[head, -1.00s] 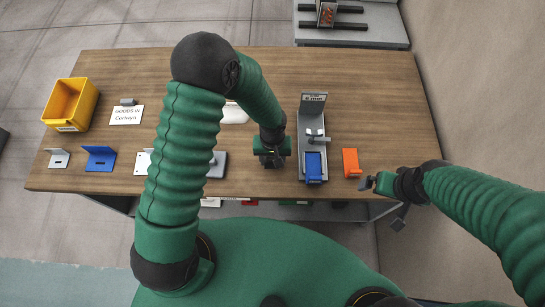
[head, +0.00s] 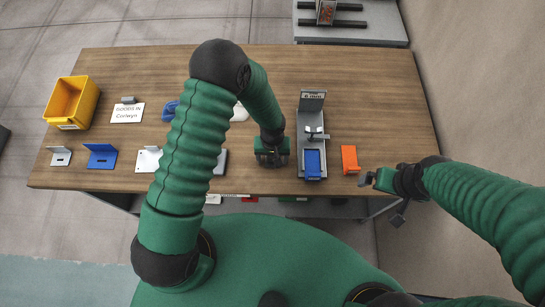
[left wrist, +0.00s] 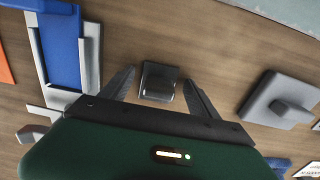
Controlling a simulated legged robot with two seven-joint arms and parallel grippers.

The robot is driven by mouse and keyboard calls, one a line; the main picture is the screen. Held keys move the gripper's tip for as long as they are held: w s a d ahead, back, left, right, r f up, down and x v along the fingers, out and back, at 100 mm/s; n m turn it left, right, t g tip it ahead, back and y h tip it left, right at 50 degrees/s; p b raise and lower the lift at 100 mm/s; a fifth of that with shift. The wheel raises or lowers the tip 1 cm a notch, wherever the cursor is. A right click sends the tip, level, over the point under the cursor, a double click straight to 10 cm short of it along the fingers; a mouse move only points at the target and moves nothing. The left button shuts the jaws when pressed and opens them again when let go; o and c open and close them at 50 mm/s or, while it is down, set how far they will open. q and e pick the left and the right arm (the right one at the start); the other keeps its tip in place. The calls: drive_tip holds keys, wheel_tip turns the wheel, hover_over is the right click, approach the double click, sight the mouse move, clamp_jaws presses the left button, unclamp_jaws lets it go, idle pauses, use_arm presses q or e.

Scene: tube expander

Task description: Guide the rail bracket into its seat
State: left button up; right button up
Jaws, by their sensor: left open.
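A blue bracket (head: 312,161) lies in the near end of a grey fixture (head: 311,137) with an upright label plate at its far end. Which piece is the rail bracket is not certain. The blue bracket also shows at the upper left of the left wrist view (left wrist: 60,42). My left gripper (head: 271,162) is open, left of the fixture and apart from it. In the left wrist view, a small dark block (left wrist: 158,82) lies between the spread fingers (left wrist: 157,86), with gaps on both sides. My right gripper (head: 366,181) is near the table's front right edge; its jaws are unclear.
An orange bracket (head: 350,159) stands right of the fixture. A blue bracket (head: 101,155), pale brackets (head: 149,158) and a yellow bin (head: 70,102) are on the left. A grey block with a handle (left wrist: 281,99) lies near my left gripper. The table's (head: 375,90) back right is clear.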

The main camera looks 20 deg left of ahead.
sight(272, 163)
use_arm(q)
drive_tip(key=shift+r, duration=0.45)
drive_tip(key=r, duration=0.1)
drive_tip(key=r+b, duration=0.1)
drive_tip(key=r, duration=0.1)
drive_tip(key=shift+s+r, duration=0.2)
drive_tip(key=shift+s, duration=0.05)
wheel_tip(272, 163, up, 12)
drive_tip(key=s+a+r+m+t, duration=0.2)
drive_tip(key=s+a+r+m, duration=0.15)
drive_tip(key=s+a, duration=0.3)
drive_tip(key=f+b, duration=0.1)
drive_tip(key=s+f+b, duration=0.1)
drive_tip(key=b, duration=0.1)
drive_tip(key=s+f+b, duration=0.1)
drive_tip(key=b, duration=0.1)
drive_tip(key=shift+a+f+t, duration=0.1)
drive_tip(key=shift+a+t, duration=0.2)
drive_tip(key=shift+w+f, duration=0.1)
drive_tip(key=shift+w, duration=0.15)
drive_tip(key=shift+s, duration=0.1)
